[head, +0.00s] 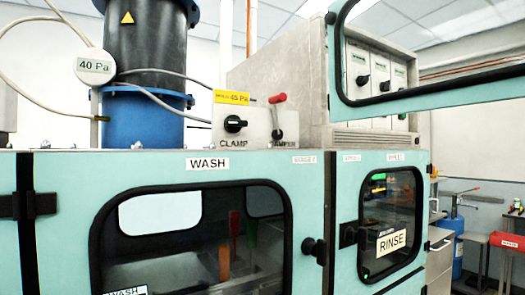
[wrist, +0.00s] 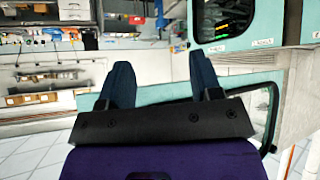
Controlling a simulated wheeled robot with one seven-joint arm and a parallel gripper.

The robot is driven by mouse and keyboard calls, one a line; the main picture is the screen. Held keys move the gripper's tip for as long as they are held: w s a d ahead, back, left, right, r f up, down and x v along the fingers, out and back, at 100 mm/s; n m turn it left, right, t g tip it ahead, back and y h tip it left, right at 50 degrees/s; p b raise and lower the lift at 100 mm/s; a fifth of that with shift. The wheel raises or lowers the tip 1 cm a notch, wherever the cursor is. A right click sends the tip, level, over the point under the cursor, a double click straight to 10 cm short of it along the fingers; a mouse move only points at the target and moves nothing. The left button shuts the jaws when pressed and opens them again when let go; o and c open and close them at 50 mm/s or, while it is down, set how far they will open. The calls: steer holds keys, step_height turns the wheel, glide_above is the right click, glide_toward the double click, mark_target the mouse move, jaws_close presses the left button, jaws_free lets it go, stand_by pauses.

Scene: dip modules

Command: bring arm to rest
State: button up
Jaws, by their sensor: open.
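My gripper (wrist: 157,82) shows in the wrist view with its two dark blue fingers spread wide apart. Nothing is between the fingers. A turquoise door or panel with a window (wrist: 262,105) lies beyond and below the fingers; I cannot tell whether the gripper touches it. My gripper and arm do not show in the head view.
Turquoise WASH (head: 190,240) and RINSE (head: 391,228) modules fill the front in the head view, both doors apparently shut. A turquoise framed panel (head: 432,97) juts in at upper right. A CLAMP/DAMPER box (head: 252,125) stands on top. Shelves with goods (wrist: 45,85) stand left in the wrist view.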

steer(key=w+a+f+n+g+y, duration=0.1)
steer(key=w+f+n+y, duration=0.2)
steer(key=f, duration=1)
steer(key=w+f+n+g+y, duration=0.1)
steer(key=w+f+n+y, duration=0.2)
steer(key=f, duration=1)
steer(key=w, duration=0.3)
steer(key=shift+w+a+n, duration=0.25)
steer(key=shift+a+n, duration=0.05)
steer(key=shift+a, duration=0.1)
